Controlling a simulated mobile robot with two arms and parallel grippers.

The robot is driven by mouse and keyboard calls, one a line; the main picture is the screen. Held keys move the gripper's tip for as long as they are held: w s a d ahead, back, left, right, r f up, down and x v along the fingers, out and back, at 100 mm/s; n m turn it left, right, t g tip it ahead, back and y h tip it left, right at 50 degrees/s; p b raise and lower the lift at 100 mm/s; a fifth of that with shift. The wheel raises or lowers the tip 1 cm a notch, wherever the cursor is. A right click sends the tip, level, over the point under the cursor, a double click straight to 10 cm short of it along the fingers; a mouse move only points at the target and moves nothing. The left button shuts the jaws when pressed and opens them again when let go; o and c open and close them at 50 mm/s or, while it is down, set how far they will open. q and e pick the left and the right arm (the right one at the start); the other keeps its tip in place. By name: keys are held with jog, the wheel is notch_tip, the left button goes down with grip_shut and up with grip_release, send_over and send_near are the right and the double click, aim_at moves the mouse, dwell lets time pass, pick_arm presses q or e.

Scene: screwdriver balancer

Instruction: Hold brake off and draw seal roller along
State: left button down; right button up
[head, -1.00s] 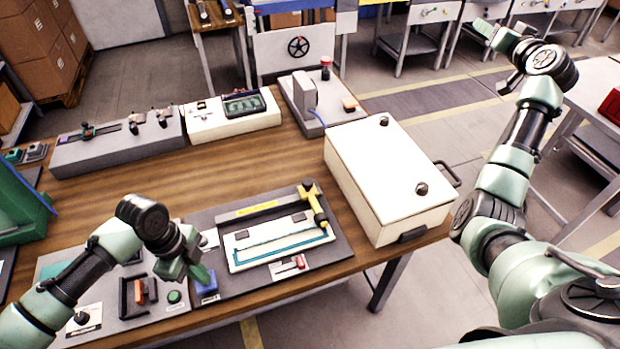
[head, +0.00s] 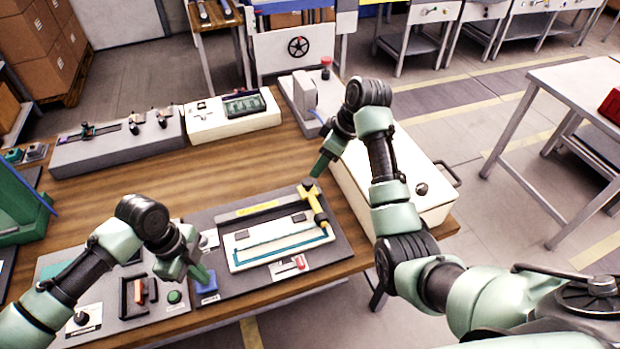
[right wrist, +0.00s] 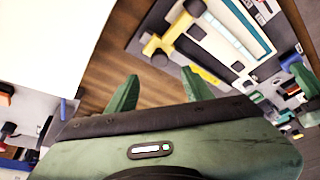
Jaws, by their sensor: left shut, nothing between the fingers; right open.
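The seal roller, a yellow bar with a dark grip (head: 318,208), stands at the right end of a framed white panel with a teal strip (head: 270,257) on a dark board. The roller also shows in the right wrist view (right wrist: 183,47). My right gripper (head: 318,172) is open and empty, just behind the roller's yellow top end and apart from it; its spread fingers (right wrist: 158,88) show in the right wrist view. My left gripper (head: 203,273) is shut and empty at a blue block (head: 207,287) left of the panel. I cannot tell whether it touches. Which part is the brake is unclear.
A red lever (head: 298,263) sits on a white label in front of the panel. A large white box (head: 425,165) stands right of the board, partly behind my right arm. Grey and white consoles (head: 233,114) line the back. Bare wood lies between them and the board.

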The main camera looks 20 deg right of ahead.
aim_at(308, 181)
jog(key=x, duration=0.9)
jog(key=shift+w+a+f, duration=0.1)
jog(key=shift+w+f, duration=0.05)
jog(key=shift+f, duration=0.05)
grip_shut()
dwell(1.0)
